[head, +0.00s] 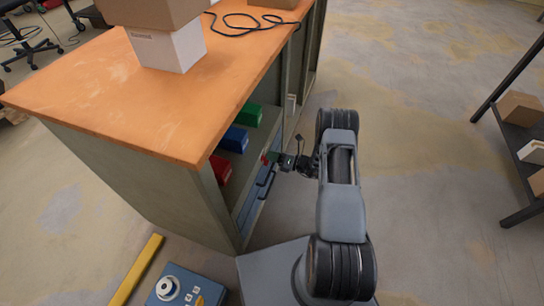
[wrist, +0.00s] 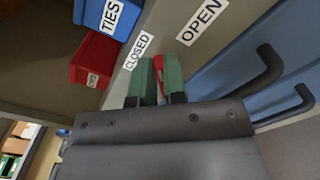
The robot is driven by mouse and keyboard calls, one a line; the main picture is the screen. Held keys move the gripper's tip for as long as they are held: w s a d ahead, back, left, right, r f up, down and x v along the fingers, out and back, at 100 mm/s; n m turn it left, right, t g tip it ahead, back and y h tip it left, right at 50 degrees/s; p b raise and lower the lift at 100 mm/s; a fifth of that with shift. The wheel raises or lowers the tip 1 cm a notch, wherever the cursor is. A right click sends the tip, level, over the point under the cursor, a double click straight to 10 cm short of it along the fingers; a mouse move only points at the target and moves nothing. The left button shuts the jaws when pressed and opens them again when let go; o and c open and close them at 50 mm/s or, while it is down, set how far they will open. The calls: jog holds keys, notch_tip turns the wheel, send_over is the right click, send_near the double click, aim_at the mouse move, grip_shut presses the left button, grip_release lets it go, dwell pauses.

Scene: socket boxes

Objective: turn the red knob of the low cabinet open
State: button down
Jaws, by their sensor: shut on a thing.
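The low cabinet (head: 140,90) has an orange top, grey-green sides and open shelves facing my arm. Its red knob (wrist: 159,65) shows in the wrist view as a narrow red strip between the two green fingers of my gripper (wrist: 160,78). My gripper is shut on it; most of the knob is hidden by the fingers. A CLOSED label (wrist: 138,50) lies to the upper left of the knob and an OPEN label (wrist: 202,22) to the upper right. In the head view my gripper (head: 274,159) reaches the cabinet's front from the right.
Dark handles (wrist: 268,65) on blue fronts stick out right of the gripper. Red (wrist: 95,60) and blue (wrist: 108,15) bins sit on the shelf to the left. A blue box (head: 185,287) and a yellow bar (head: 137,270) lie on the floor. Floor to the right is clear up to a rack (head: 510,150).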

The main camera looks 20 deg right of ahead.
jog(key=m, duration=0.4)
jog(key=shift+w+d+f+m, duration=0.1)
jog(key=shift+w+f+m, duration=0.1)
jog(key=shift+f+m, duration=0.25)
jog(key=shift+m, duration=0.75)
jog(key=shift+f+m, duration=0.15)
jog(key=shift+m, duration=0.75)
jog(key=c, duration=1.2)
grip_release()
jog(key=shift+d, duration=0.1)
jog(key=p+v, duration=0.2)
jog(key=v, duration=1.1)
jog(key=shift+s+d, duration=0.2)
jog(key=shift+d, duration=0.1)
